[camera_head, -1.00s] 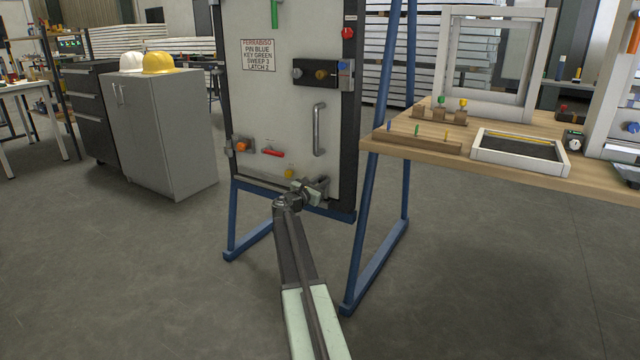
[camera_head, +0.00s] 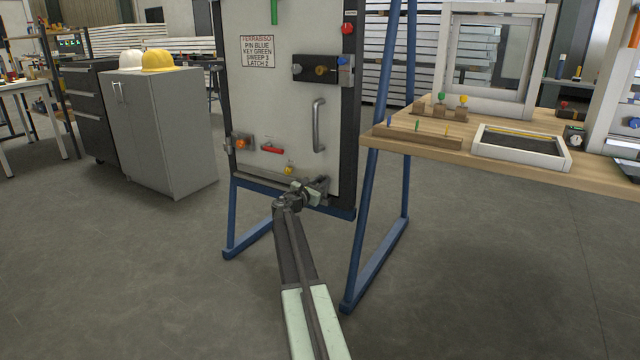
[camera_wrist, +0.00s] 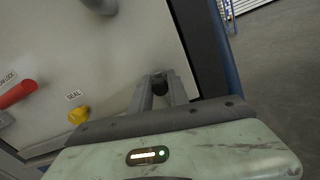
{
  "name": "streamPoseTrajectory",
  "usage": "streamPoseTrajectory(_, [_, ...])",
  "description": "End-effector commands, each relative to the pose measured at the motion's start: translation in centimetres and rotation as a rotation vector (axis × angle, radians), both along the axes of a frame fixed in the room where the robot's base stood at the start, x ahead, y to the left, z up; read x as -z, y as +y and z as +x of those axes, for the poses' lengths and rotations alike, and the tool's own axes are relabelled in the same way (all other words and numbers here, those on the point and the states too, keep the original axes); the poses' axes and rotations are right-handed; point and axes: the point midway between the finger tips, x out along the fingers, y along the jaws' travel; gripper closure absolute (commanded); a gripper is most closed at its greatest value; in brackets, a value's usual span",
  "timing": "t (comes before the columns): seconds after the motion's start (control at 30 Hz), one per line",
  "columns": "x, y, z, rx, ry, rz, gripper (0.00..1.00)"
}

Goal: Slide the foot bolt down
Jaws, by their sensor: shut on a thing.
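My gripper (camera_head: 322,185) is at the lower right corner of the upright pale door panel (camera_head: 290,105). In the wrist view my gripper (camera_wrist: 160,82) has its two grey fingers closed about a small dark knob (camera_wrist: 160,88), which appears to be the foot bolt's handle. The rest of the bolt is hidden by the fingers, and my gripper covers it in the head view. I cannot tell how far down the bolt sits.
A yellow seal knob (camera_wrist: 78,115) and a red handle (camera_wrist: 18,94) are left of my gripper. A grey pull handle (camera_head: 318,125) is above. The blue stand (camera_head: 378,270) flanks the door, with a wooden bench (camera_head: 480,165) to the right. Floor in front is clear.

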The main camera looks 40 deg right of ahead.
Motion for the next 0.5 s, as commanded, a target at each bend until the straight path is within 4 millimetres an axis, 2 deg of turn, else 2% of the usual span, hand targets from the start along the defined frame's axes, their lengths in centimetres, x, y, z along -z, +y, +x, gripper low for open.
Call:
streamPoseTrajectory(0.03, [1.51,-0.33,-0.6,0.014,0.0,0.001,1.0])
streamPoseTrajectory(0.1, [1.98,-0.32,-0.6,0.014,-0.001,0.001,1.0])
streamPoseTrajectory(0.37, [1.7,-0.35,-0.63,0.015,-0.002,0.005,1.0])
streamPoseTrajectory(0.4, [1.71,-0.35,-0.63,0.015,-0.002,0.005,0.71])
streamPoseTrajectory(0.47, [1.71,-0.31,-0.57,0.013,-0.002,0.004,0.57])
streamPoseTrajectory(0.5, [1.69,-0.27,-0.51,0.012,-0.002,0.004,0.57])
